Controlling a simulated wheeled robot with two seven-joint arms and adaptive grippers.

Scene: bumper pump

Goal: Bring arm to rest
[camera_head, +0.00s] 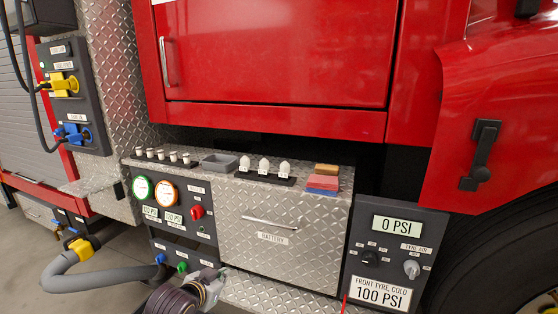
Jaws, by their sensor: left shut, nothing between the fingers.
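My left gripper (212,283) is low in the head view, in front of the diamond-plate bumper (284,233) of a red fire truck. Its fingers are shut with nothing visible between them. It is apart from the bumper-top items. My dark ribbed left wrist comes in from the bottom edge and hides part of the lower port panel (172,249). My right gripper is not in view.
A gauge panel (172,205) sits left of the battery drawer (271,237). A tyre panel (391,249) reading 0 PSI stands right. A grey hose (62,270) with a yellow coupling (80,249) lies left. Small items, including a grey tray (219,163), sit on the bumper top.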

